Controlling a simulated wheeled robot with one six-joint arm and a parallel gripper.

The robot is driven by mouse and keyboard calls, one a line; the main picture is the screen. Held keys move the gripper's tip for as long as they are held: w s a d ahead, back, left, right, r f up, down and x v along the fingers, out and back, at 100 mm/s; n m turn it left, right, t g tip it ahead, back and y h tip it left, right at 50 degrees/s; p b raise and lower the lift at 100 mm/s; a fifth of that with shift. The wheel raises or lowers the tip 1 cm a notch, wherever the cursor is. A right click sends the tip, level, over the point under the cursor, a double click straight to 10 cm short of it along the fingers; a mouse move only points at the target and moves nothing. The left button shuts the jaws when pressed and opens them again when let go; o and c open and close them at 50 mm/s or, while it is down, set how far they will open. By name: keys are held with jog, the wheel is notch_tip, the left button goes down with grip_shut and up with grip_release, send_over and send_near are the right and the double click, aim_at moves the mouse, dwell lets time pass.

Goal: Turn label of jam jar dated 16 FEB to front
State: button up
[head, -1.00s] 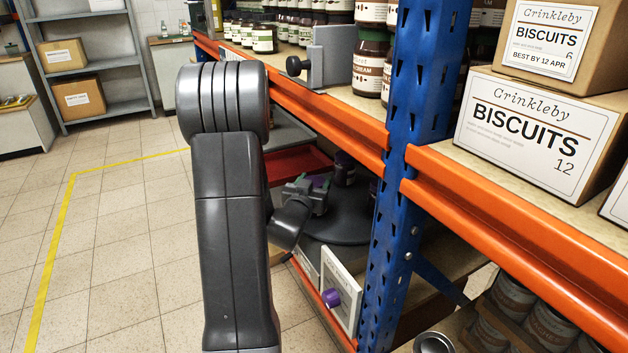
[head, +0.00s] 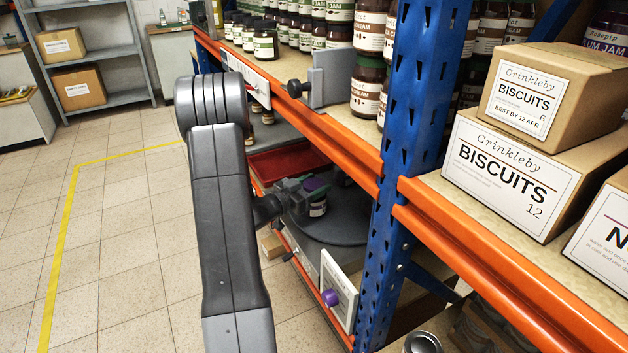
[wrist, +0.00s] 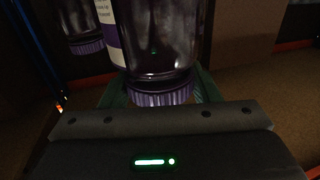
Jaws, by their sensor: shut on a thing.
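My gripper (head: 304,186) is at the lower shelf, its green fingers shut on a dark jam jar (head: 317,206) with a purple lid. The jar is at the round dark grey turntable (head: 335,230); I cannot tell whether it touches the surface. In the wrist view the held jar (wrist: 158,50) fills the upper middle, its purple lid nearest my gripper (wrist: 160,100). Only part of its pale label shows, at the left side of the glass, and its date cannot be read.
Another purple-lidded jar (wrist: 82,30) stands close by in the wrist view. A blue upright (head: 410,120) and an orange beam (head: 330,140) bound the lower shelf. A red tray (head: 285,163) lies behind my gripper.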

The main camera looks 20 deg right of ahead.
jog(key=shift+m+g, duration=0.4)
jog(key=shift+g, duration=0.2)
jog(key=shift+f, duration=0.2)
dwell(0.4)
jog(key=o, duration=1.7)
jog(key=shift+c, duration=0.2)
jog(key=shift+f, duration=0.1)
jog(key=p+v, duration=0.1)
jog(key=v, duration=1.3)
jog(key=shift+f, duration=0.2)
jog(key=shift+d, duration=0.1)
